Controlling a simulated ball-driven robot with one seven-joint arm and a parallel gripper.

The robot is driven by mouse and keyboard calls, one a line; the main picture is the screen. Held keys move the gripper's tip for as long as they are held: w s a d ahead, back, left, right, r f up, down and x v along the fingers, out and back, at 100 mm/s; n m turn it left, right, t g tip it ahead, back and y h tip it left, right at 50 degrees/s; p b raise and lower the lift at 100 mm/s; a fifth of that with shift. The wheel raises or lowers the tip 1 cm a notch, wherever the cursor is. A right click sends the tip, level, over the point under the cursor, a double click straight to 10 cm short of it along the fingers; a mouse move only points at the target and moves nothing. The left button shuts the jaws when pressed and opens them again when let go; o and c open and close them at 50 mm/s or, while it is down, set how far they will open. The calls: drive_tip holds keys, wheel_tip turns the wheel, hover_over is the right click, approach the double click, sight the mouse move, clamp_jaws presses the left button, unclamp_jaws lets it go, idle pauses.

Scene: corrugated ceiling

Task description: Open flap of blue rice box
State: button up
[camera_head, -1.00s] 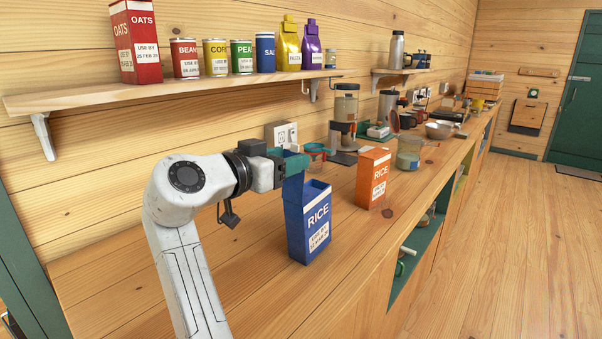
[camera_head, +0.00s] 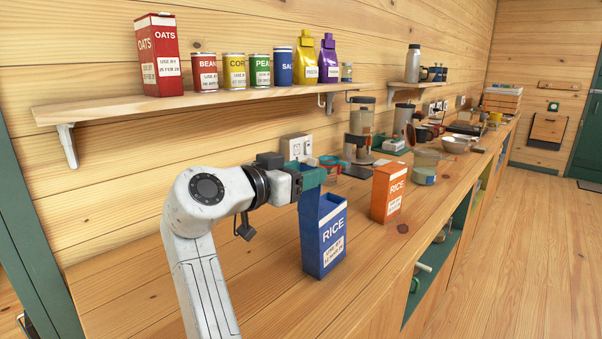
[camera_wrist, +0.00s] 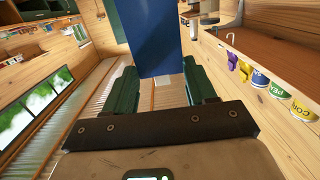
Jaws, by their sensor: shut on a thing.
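The blue rice box (camera_head: 323,246) stands upright on the wooden counter, with its labelled face towards me. Its blue flap (camera_head: 309,207) stands raised at the box's left side, and the top of the flap reaches my gripper. My gripper (camera_head: 311,176) has green fingers and is above the left side of the box, shut on the flap. In the wrist view the blue flap (camera_wrist: 155,40) stands between the two green fingers, and the box body is hidden behind it. The inside of the box cannot be made out.
An orange rice box (camera_head: 388,193) stands on the counter (camera_head: 365,250) to the right. A shelf (camera_head: 215,102) with cans and packets runs along the wall above my arm. A wall socket (camera_head: 297,148) is behind my gripper. The counter in front of the blue box is clear.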

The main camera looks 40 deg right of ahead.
drive_tip(key=shift+d+f, duration=0.15)
drive_tip(key=shift+f, duration=0.35)
drive_tip(key=o, duration=1.5)
drive_tip(key=shift+r, duration=0.2)
drive_tip(key=shift+o, duration=0.2)
drive_tip(key=shift+a+r, duration=0.1)
drive_tip(key=shift+a, duration=0.1)
drive_tip(key=a+r, duration=0.1)
drive_tip(key=a, duration=0.9)
drive_tip(key=shift+s+a+b, duration=0.25)
drive_tip(key=shift+b, duration=0.2)
drive_tip(key=shift+c, duration=0.4)
